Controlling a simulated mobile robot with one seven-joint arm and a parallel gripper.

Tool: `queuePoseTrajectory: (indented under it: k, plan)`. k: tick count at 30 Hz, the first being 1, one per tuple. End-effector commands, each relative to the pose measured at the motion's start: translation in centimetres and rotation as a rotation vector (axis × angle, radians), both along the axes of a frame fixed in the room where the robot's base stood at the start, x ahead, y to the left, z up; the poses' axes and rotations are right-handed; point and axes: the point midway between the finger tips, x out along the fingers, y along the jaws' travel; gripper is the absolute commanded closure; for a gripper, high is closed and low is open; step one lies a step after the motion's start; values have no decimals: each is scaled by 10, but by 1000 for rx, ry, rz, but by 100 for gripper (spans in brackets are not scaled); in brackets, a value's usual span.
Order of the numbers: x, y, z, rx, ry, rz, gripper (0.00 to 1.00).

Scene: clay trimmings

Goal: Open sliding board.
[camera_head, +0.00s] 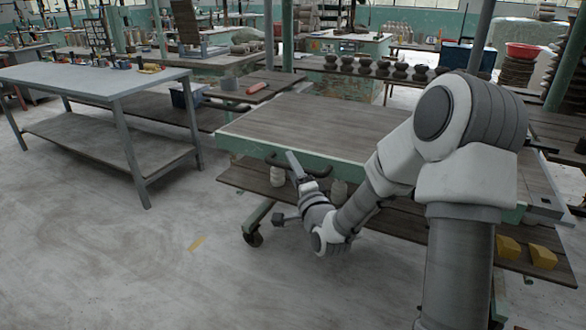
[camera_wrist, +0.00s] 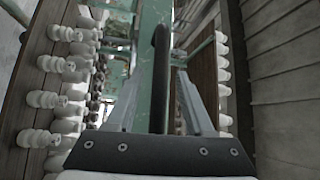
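A dark bar-like handle (camera_wrist: 160,75) runs along the green front edge. My gripper (camera_head: 293,160) is at that front edge, near its left end. In the wrist view my gripper (camera_wrist: 162,80) is open, with one finger on each side of the handle. I cannot tell whether either finger touches it. My arm covers the right part of the table in the head view.
A lower shelf (camera_head: 240,176) under the table carries white jars (camera_wrist: 46,99) and yellow blocks (camera_head: 541,257). A grey table (camera_head: 90,80) stands to the left. The floor (camera_head: 150,260) in front is clear. Several dark pots (camera_head: 382,70) stand in a row behind.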

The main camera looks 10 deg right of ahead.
Motion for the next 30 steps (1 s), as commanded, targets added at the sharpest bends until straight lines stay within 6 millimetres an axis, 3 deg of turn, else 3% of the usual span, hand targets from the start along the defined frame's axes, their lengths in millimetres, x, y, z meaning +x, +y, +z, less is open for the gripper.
queuePoseTrajectory:
  k: [10,14,22,30]
  plan:
    - [-9,-2,-1,-1,1,-2,48]
    - [-28,-5,-3,0,4,-3,48]
    - [-88,-13,-12,1,6,-3,48]
    - [-100,-15,-10,0,4,1,48]
